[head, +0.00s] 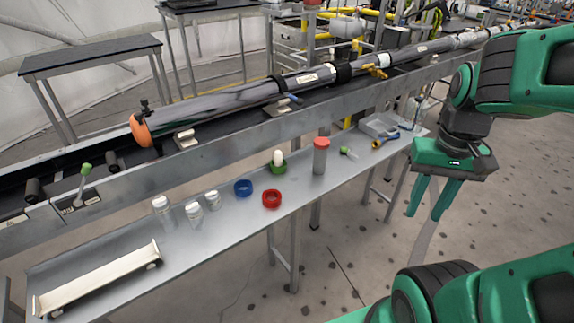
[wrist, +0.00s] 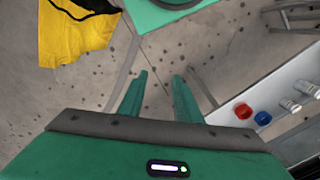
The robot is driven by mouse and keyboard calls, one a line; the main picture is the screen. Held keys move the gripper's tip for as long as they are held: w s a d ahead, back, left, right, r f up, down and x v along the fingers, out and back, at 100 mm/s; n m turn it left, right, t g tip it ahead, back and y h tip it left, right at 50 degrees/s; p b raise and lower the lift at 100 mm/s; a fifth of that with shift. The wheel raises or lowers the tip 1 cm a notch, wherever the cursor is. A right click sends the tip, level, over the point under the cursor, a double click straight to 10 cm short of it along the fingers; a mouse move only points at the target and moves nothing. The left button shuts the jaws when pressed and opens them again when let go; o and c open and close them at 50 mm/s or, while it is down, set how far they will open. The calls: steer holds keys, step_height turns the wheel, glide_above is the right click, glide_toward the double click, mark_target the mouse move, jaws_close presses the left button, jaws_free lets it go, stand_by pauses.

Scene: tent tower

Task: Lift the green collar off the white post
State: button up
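The green collar (head: 278,168) sits on the metal bench around the base of the short white post (head: 277,156), whose rounded top stands above it. My gripper (head: 424,214) hangs to the right of the bench, over the floor, with its two green fingers apart and nothing between them. It also shows in the wrist view (wrist: 159,78), fingers apart above bare floor. The collar and post cannot be made out in the wrist view.
On the metal bench (head: 110,255) near the collar are a blue ring (head: 243,187), a red ring (head: 271,198) and a grey cylinder with a red top (head: 320,156). Several clear jars (head: 194,213) stand left. A conveyor with a long tube (head: 240,98) runs behind.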

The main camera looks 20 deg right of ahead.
steer(key=shift+w+d, duration=0.1)
steer(key=shift+d, duration=0.05)
steer(key=o, duration=0.9)
steer(key=shift+s+r, duration=0.15)
steer(key=shift+s, duration=0.2)
steer(key=shift+o, duration=0.5)
steer(key=w+f+n+t, duration=0.1)
steer(key=w+f+n, duration=0.2)
steer(key=w, duration=0.4)
steer(key=shift+w, duration=0.4)
steer(key=n+t+y, duration=0.4)
steer(key=n+t, duration=0.3)
steer(key=t, duration=0.5)
glide_toward(280, 164)
steer(key=shift+w+a+r, duration=0.15)
steer(key=shift+w+a, duration=0.1)
steer(key=shift+a, duration=0.45)
steer(key=shift+w+d+f+m+h, duration=0.3)
steer(key=shift+w+d+f+h, duration=0.1)
steer(key=shift+f, duration=0.1)
steer(key=x, duration=1)
steer(key=shift+w+a, duration=0.15)
steer(key=shift+w, duration=0.05)
